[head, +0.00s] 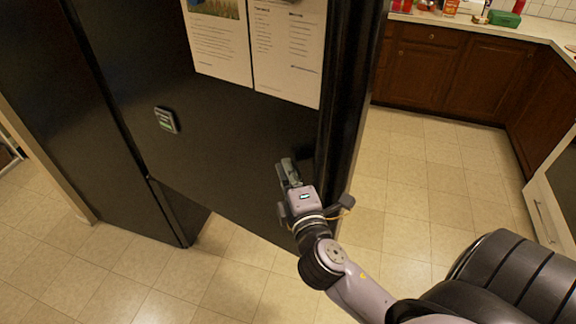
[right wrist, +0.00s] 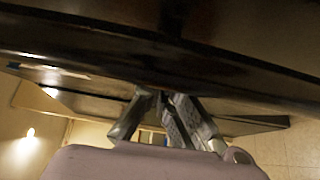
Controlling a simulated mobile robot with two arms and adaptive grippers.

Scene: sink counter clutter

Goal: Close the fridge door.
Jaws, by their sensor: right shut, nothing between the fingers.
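The black fridge door (head: 230,140) fills the middle of the head view, with its outer face toward me. It stands ajar, swung out from the fridge body (head: 180,215), which shows low at its left. A dark vertical handle (head: 345,100) runs along the door's right edge. My right gripper (head: 287,172) is shut and empty, in front of the door's lower right part, just left of the handle. In the right wrist view its fingers (right wrist: 165,100) lie close under a dark, glossy surface. I cannot tell whether they touch the door. My left gripper is out of view.
Papers (head: 287,50) and a small magnet-like device (head: 166,120) are on the door. Another black panel (head: 70,120) stands at the left. Brown cabinets (head: 440,75) and a cluttered counter (head: 480,22) are at the back right. Tiled floor (head: 400,185) is clear right of the door.

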